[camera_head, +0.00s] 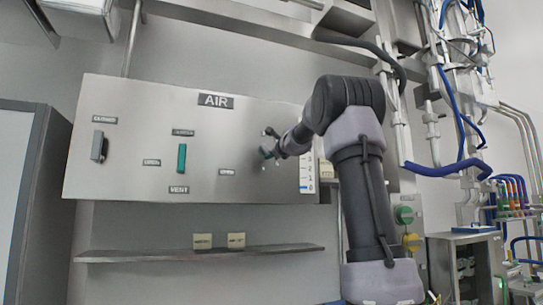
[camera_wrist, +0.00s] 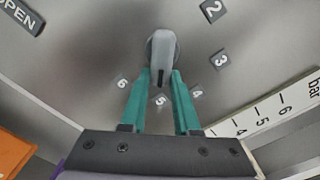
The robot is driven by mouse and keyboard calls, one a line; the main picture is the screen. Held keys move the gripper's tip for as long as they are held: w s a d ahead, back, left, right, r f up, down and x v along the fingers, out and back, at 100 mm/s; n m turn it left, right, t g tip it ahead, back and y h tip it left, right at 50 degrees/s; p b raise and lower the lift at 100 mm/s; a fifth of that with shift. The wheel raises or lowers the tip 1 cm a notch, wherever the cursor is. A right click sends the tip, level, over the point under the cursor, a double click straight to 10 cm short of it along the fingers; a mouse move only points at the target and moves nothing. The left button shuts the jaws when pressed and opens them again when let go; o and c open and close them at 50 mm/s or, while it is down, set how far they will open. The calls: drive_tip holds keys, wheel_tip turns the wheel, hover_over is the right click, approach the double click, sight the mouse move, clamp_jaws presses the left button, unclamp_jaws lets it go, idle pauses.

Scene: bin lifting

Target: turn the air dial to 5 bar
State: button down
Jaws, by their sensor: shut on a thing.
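The air dial is a grey knob (camera_wrist: 162,48) on the metal panel, seen in the wrist view with number tags 2, 3, 4, 5 and 6 around it. A dark mark on its lower end points at or very near the 5 tag (camera_wrist: 160,100). My gripper (camera_wrist: 161,74) has its two teal fingers on either side of the knob, shut on it. In the head view my gripper (camera_head: 268,152) is at the right half of the AIR panel (camera_head: 130,110) and hides most of the dial.
A bar scale (camera_wrist: 268,115) stands right of the dial; its reading is unclear. The panel also has a green vent handle (camera_head: 182,158) and a grey handle (camera_head: 98,146). A shelf (camera_head: 200,253) juts out below. Pipes and blue hoses (camera_head: 440,168) are at the right.

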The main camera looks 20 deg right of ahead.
drive_tip(key=c, duration=0.6)
unclamp_jaws()
drive_tip(key=shift+d+f, duration=0.1)
drive_tip(key=shift+c, duration=0.2)
drive_tip(key=s, duration=1)
drive_tip(key=shift+s, duration=0.4)
